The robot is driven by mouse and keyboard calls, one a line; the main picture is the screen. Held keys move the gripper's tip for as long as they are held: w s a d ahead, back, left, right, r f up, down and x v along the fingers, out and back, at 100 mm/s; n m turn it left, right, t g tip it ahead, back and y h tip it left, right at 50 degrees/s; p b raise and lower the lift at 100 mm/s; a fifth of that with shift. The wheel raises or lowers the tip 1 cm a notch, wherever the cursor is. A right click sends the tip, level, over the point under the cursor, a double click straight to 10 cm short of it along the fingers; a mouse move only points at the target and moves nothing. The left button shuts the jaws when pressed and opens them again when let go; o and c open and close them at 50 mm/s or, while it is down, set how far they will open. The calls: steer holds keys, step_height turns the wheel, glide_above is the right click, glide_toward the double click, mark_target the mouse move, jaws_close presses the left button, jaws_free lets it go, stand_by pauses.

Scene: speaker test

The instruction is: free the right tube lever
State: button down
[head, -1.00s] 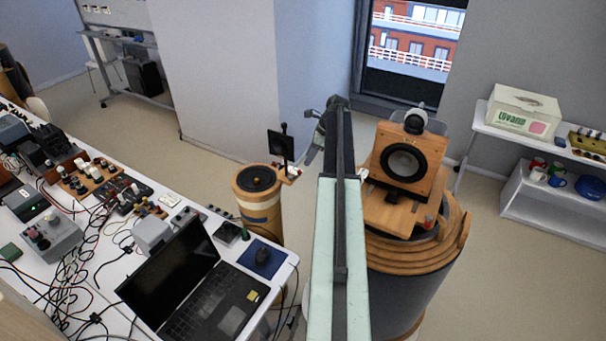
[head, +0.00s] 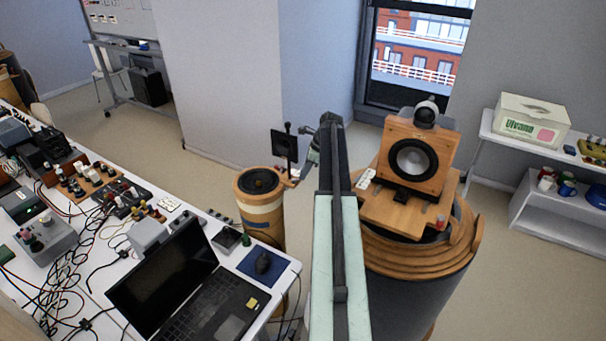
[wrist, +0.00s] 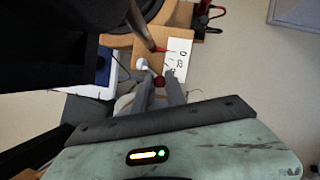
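In the wrist view a dark red ball knob (wrist: 158,82) sits between the two grey fingers of my gripper (wrist: 158,76). A white ball knob (wrist: 141,64) is just beyond the left fingertip. A thin rod with a red tip (wrist: 161,50) comes in from above. A white plate with dark marks (wrist: 180,58) lies on wood beyond the right finger. I cannot tell which knob is the right tube lever, or whether the fingers touch the red knob. In the head view my gripper (head: 312,152) is partly hidden by my arm, beside a small dark panel on a post (head: 285,146).
A wooden drum with a black top (head: 260,182) stands left of my arm. A speaker on a wooden board (head: 413,158) stands on a larger drum at right. The bench with a laptop (head: 165,270) and cables is at left. Floor is open behind.

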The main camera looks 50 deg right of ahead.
steer(key=shift+w+d+n, duration=0.2)
steer(key=shift+w+n, duration=0.15)
steer(key=shift+n, duration=0.25)
steer(key=shift+w+n+g+y, duration=0.15)
steer(key=shift+n+g+y, duration=0.2)
steer(key=shift+n, duration=0.45)
steer(key=shift+a, duration=0.1)
steer(key=c, duration=1.4)
jaws_free()
steer(key=shift+o, duration=0.2)
steer(key=p+v, duration=0.7)
steer(key=shift+r, duration=0.35)
